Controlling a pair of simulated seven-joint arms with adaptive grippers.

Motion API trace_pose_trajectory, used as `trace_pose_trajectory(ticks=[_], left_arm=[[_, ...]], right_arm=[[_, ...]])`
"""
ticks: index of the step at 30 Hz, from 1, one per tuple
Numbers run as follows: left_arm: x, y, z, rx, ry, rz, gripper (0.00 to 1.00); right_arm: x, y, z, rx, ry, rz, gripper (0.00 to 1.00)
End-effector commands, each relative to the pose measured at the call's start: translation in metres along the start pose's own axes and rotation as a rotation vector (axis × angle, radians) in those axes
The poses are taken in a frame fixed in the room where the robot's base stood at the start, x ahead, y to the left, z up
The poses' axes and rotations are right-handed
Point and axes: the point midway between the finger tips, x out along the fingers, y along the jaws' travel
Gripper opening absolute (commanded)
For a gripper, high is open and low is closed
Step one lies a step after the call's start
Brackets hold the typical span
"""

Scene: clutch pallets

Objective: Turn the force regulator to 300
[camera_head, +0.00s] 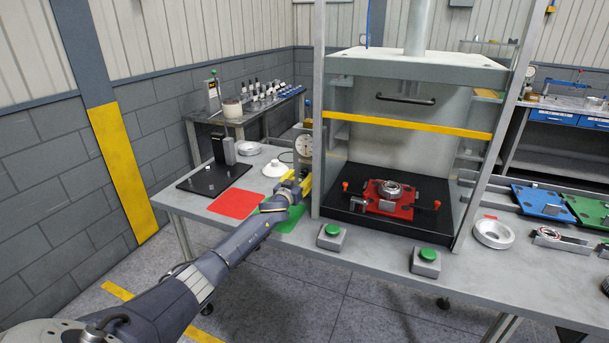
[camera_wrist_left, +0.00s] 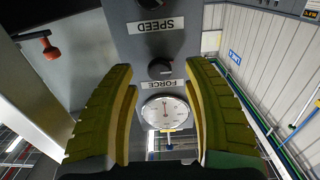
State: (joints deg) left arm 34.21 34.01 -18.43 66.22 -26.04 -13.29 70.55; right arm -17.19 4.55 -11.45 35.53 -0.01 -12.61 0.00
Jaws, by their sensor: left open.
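In the left wrist view, which is upside down, a black round knob (camera_wrist_left: 160,68) sits on the grey panel (camera_wrist_left: 125,35) beside the label FORCE (camera_wrist_left: 160,85). A white dial gauge (camera_wrist_left: 165,112) is on the FORCE label's other side; its numbers are too small to read. The gauge also shows in the head view (camera_head: 304,147). My left gripper (camera_head: 308,182) is open in front of the panel, below the gauge. Its yellow fingers (camera_wrist_left: 163,75) appear on either side of the knob and gauge, with nothing held. In the head view the knob cannot be made out. My right gripper is not in view.
Another knob (camera_wrist_left: 150,4) sits by the label SPEED (camera_wrist_left: 156,26). The press frame (camera_head: 318,120) stands right of my gripper, with a red fixture (camera_head: 388,207) inside. Two green buttons (camera_head: 332,230) (camera_head: 428,255) are in front. A red mat (camera_head: 236,203) lies left.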

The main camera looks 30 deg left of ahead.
Motion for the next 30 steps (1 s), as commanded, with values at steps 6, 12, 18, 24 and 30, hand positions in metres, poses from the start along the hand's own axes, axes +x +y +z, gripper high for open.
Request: trace_pose_trajectory(ticks=[6, 12, 18, 24, 30], left_arm=[[0.021, 0.0, -0.001, -0.001, 0.001, -0.002, 0.5], [0.031, 0.0, 0.0, 0.0, 0.001, 0.0, 0.5], [0.035, 0.001, -0.001, 0.001, 0.0, 0.001, 0.5], [0.035, 0.001, 0.0, 0.001, 0.0, 0.001, 0.5], [0.035, 0.001, 0.0, 0.001, 0.0, 0.001, 0.42]], right_arm=[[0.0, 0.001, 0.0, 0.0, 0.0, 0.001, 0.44], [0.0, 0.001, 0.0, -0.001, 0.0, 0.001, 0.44], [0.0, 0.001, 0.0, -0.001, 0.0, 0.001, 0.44], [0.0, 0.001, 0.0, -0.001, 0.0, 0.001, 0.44], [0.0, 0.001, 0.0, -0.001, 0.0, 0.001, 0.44]])
